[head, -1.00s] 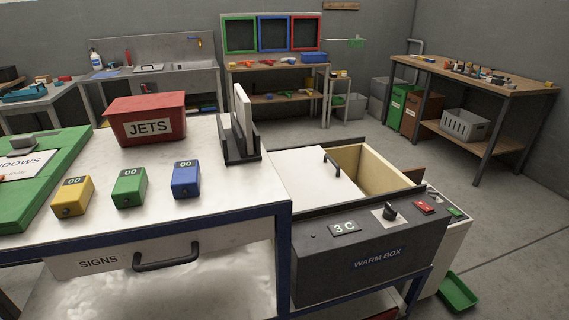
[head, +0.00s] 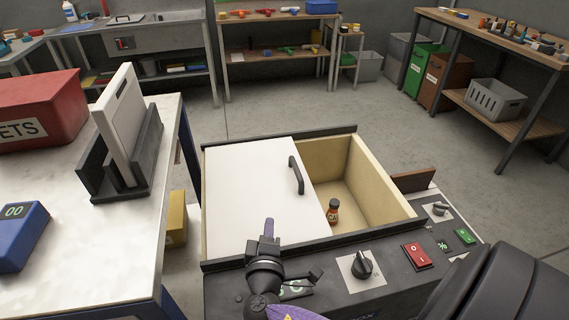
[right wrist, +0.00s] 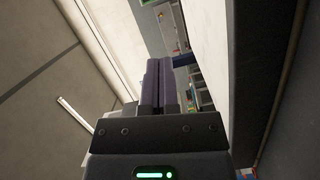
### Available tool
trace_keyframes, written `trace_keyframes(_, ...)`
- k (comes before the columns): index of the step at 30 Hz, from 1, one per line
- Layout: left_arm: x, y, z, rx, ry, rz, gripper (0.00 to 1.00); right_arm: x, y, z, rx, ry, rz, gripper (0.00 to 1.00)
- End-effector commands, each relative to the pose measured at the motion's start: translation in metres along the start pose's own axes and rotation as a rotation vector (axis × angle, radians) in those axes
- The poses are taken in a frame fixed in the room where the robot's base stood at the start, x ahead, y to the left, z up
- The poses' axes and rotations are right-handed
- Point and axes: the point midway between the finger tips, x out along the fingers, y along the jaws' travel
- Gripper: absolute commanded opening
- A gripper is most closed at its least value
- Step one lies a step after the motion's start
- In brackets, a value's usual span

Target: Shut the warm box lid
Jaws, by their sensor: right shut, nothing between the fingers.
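The warm box (head: 385,190) stands in front of me with its white lid (head: 245,190) over the left part. The lid has a dark bar handle (head: 296,175) near its right edge. The right part is open and shows a pale wooden inside with a small brown bottle (head: 333,212). My right gripper (head: 269,226) is over the lid's front edge, left of and nearer than the handle. Its purple fingers are shut and empty, also in the right wrist view (right wrist: 158,85). Whether it touches the lid I cannot tell. My left gripper is out of view.
The box's front panel carries a dark knob (head: 362,264) and a red switch (head: 417,255). A white-topped table (head: 130,235) with a dark rack (head: 125,180) and a red bin (head: 40,108) stands to the left. Floor behind the box is clear.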

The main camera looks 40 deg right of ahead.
Motion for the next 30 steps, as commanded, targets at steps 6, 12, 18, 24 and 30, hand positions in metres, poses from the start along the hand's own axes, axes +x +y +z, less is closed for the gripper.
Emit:
trace_keyframes(6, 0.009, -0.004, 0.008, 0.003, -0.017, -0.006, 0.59, 0.049, -0.002, 0.0, -0.002, -0.001, 0.002, 0.0)
trace_keyframes(12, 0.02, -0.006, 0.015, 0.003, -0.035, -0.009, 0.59, 0.094, -0.002, 0.001, -0.001, -0.002, 0.001, 0.0)
trace_keyframes(18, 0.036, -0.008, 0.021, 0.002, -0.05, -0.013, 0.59, 0.138, -0.005, 0.001, -0.002, -0.002, 0.0, 0.0)
trace_keyframes(24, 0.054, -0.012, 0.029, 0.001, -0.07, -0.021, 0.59, 0.179, -0.005, 0.003, -0.002, -0.004, -0.002, 0.0)
trace_keyframes(30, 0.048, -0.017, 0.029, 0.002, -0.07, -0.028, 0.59, 0.183, 0.0, 0.032, -0.002, -0.001, -0.002, 0.0)
